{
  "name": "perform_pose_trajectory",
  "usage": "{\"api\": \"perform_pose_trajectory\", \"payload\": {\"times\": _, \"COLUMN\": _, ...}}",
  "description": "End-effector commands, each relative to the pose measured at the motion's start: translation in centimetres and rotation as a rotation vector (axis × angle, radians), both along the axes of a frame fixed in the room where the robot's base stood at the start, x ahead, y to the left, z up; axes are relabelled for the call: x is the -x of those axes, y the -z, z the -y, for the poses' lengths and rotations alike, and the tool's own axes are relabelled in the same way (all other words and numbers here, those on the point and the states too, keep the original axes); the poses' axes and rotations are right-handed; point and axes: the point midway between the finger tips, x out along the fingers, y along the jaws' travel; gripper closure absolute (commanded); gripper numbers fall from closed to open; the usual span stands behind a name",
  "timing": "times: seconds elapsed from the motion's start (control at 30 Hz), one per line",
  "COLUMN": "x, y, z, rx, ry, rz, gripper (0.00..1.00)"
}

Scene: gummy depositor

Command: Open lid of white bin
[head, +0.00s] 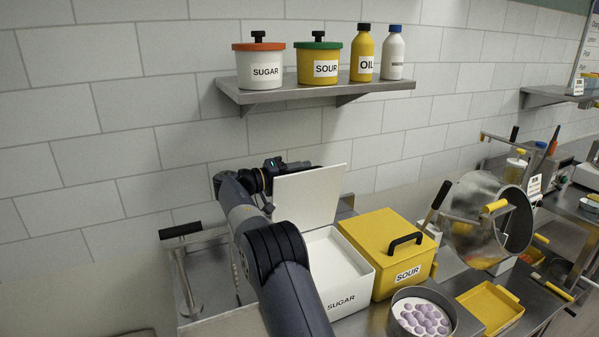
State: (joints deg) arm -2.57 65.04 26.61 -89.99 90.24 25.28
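The white bin (342,279) marked SUGAR stands on the metal counter, partly behind my arm. Its white lid (309,198) stands raised, roughly upright, at the bin's left and back, and the bin's inside shows white. My gripper (300,167) is at the lid's upper edge, mostly behind the lid. Its fingers are hidden, so I cannot tell whether they are open or touch the lid.
A yellow SOUR bin (385,247) with a closed lid and black handle stands right beside the white bin. A wall shelf (315,91) holds jars and bottles.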

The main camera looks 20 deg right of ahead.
Motion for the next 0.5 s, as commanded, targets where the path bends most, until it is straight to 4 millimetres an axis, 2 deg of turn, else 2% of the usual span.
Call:
{"api": "perform_pose_trajectory", "payload": {"times": 0.07, "x": 0.00, "y": 0.02, "z": -0.01, "rx": 0.000, "ry": 0.000, "rz": 0.000, "gripper": 0.63}}
{"api": "perform_pose_trajectory", "payload": {"times": 0.5, "x": 0.00, "y": 0.04, "z": -0.03, "rx": 0.000, "ry": 0.000, "rz": -0.001, "gripper": 0.98}}
